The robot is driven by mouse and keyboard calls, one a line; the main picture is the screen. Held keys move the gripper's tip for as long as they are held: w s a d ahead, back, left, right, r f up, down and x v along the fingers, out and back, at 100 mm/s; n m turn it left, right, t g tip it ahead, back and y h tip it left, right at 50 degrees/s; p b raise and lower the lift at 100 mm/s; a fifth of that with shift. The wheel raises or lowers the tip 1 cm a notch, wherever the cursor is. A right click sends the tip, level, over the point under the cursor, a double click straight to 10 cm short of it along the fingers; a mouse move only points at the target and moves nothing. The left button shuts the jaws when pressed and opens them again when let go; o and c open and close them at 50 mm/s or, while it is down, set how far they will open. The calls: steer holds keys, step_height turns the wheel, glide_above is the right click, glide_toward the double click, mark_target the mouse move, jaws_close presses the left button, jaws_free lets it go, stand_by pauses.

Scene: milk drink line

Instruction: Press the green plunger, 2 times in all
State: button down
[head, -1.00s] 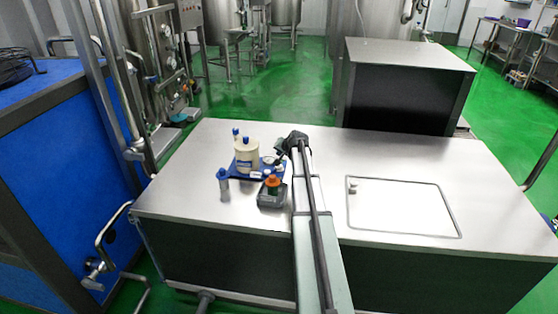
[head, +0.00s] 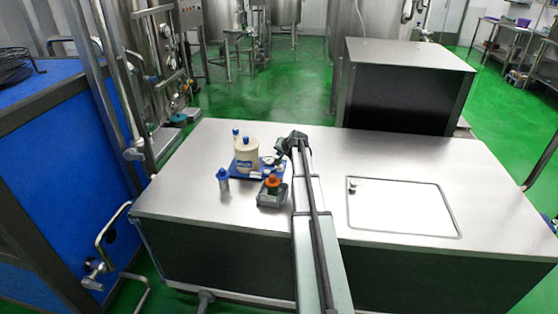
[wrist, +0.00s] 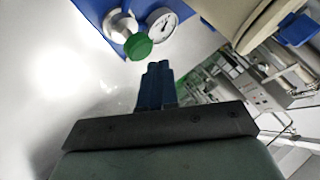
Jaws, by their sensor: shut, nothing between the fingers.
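The green plunger (wrist: 139,46) shows in the wrist view as a round green cap on a silver stem, beside a white dial gauge (wrist: 163,26) on a blue base (wrist: 95,12). I cannot make the plunger out in the head view, where my arm's end is close by. My gripper (wrist: 159,66) is shut and empty. In the wrist view its blue fingertips are just below and right of the green cap, with a small gap in the picture. The distance in depth is hard to tell.
In the head view a beige pot (head: 247,154) with blue caps stands on the blue base. A blue-capped bottle (head: 223,184) and a grey box with an orange knob (head: 272,192) are in front.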

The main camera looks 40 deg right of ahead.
steer(key=shift+f, duration=1.5)
stand_by(2.1)
steer(key=shift+r, duration=1.5)
steer(key=shift+r, duration=0.15)
steer(key=shift+r, duration=2.35)
stand_by(0.4)
